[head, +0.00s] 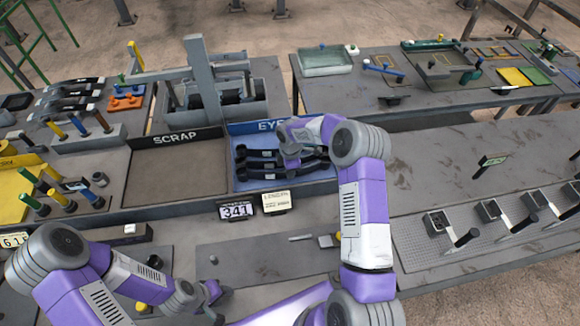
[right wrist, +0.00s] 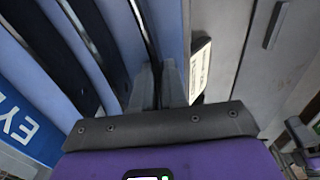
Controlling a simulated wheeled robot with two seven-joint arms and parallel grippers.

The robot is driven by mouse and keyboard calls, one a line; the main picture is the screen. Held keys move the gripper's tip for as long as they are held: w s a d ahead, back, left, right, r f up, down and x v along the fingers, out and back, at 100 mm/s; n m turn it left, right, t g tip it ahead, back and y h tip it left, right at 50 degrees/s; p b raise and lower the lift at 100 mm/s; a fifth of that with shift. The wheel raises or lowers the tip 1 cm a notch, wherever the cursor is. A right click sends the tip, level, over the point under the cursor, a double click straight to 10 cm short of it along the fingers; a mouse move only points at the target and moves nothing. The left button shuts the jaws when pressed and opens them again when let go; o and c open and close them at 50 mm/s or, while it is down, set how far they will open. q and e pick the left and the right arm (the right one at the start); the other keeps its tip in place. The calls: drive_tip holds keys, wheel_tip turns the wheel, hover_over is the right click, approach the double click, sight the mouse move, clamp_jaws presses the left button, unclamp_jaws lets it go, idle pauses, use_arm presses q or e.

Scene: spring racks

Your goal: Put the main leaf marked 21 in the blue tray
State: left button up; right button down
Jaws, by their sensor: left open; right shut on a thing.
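The blue tray (head: 240,180), its sign partly hidden and starting with "EY", holds several dark curved leaves (head: 262,163). My right gripper (head: 292,160) is over the tray's right part. In the right wrist view its fingers (right wrist: 160,85) are shut on a thin dark leaf (right wrist: 143,25), seen nearly edge-on, with blue tray floor on both sides. More dark leaves (right wrist: 92,35) lie to its left. I cannot read a 21 on any leaf. My left gripper (head: 212,300) is open at the lower left, low over the bench and away from the tray.
An empty tray marked SCRAP (head: 178,170) adjoins the blue tray on the left. A 341 plate (head: 237,210) and a cream card (head: 277,201) stand in front. A rack of tools (head: 80,130) is at the left. The right bench (head: 440,160) has much free room.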

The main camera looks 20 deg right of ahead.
drive_tip(key=shift+r, duration=0.2)
drive_tip(key=shift+f, duration=0.15)
drive_tip(key=c, duration=1.2)
unclamp_jaws()
drive_tip(key=shift+s, duration=0.1)
drive_tip(key=shift+o, duration=0.2)
wheel_tip(320, 180, up, 12)
drive_tip(key=shift+b, duration=0.45)
drive_tip(key=shift+s, duration=0.1)
